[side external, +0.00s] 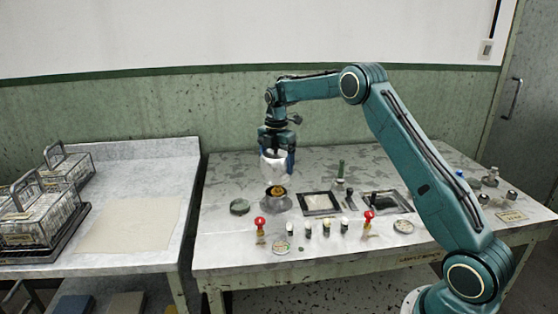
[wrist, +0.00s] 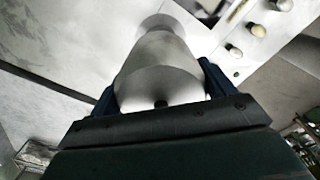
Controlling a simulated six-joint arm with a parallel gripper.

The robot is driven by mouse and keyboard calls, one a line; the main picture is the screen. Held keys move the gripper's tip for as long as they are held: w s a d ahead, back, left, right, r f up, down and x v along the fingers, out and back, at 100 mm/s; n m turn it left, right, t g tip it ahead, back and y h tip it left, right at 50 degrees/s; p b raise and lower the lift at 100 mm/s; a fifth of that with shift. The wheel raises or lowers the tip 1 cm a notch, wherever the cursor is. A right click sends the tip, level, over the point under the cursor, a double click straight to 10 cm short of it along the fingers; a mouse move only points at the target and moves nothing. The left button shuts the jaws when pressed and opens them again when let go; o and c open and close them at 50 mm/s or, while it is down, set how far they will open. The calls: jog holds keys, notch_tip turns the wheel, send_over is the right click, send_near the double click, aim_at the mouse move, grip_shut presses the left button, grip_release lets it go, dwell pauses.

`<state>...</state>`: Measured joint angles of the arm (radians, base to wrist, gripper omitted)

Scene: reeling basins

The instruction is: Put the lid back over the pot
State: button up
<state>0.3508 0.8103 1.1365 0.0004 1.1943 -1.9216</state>
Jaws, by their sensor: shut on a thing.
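My gripper (side external: 277,152) points down over the back left part of the table. It is shut on a white tapered thing (side external: 273,166), which looks like the lid. In the wrist view this white thing (wrist: 160,75) fills the space between my two blue fingers. Below it stands a small dark-rimmed pot (side external: 268,196) with something orange-yellow inside, on a pale saucer-like base (side external: 277,205). The white thing is above the pot, and a small gap seems to show between them. I cannot tell how exactly they line up.
Two framed trays (side external: 320,203) (side external: 388,202) lie to the right. Red-topped pieces (side external: 260,226) (side external: 368,220) and several small bottles stand in front. A side bench (side external: 150,165) with wire racks (side external: 40,220) is at left.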

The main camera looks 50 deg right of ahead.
aim_at(277, 187)
jog(key=shift+f, duration=0.1)
jog(key=shift+f, duration=1.85)
jog(key=shift+f, duration=2.95)
dwell(2.1)
jog(key=o, duration=0.9)
jog(key=shift+o, duration=0.2)
jog(key=shift+r, duration=0.1)
